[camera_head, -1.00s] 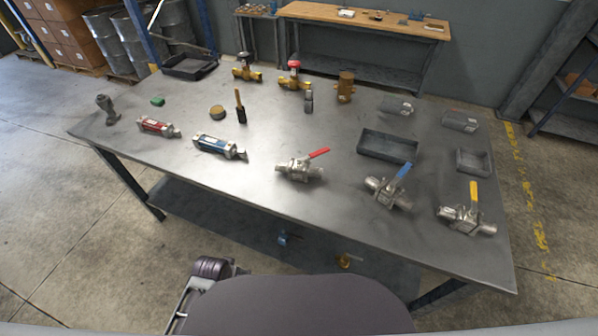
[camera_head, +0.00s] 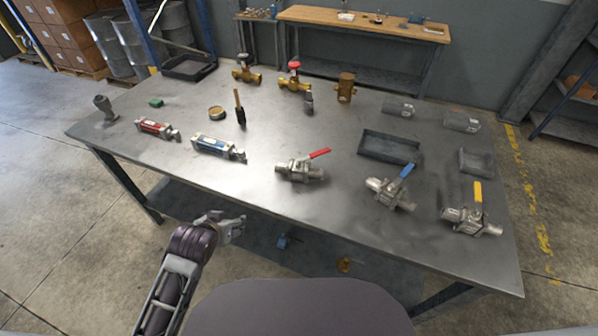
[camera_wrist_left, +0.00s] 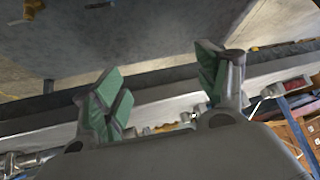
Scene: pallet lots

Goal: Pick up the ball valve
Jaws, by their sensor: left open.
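Three silver ball valves lie along the front of the grey table: one with a red lever (camera_head: 300,169), one with a blue lever (camera_head: 390,192) and one with a yellow lever (camera_head: 472,220). The task does not say which one. My left gripper (camera_head: 238,225) is in front of the table's front edge, left of and nearer than the red-lever valve, touching nothing visible. In the left wrist view its green-padded fingers (camera_wrist_left: 160,80) are apart and nothing is between them. My right gripper is out of view.
The metal table (camera_head: 270,210) also bears a blue-bodied cylinder (camera_head: 218,148), a red-bodied cylinder (camera_head: 157,128), a dark tray (camera_head: 389,147) and brass valves (camera_head: 295,80) at the back. A wooden workbench (camera_head: 360,22) stands behind.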

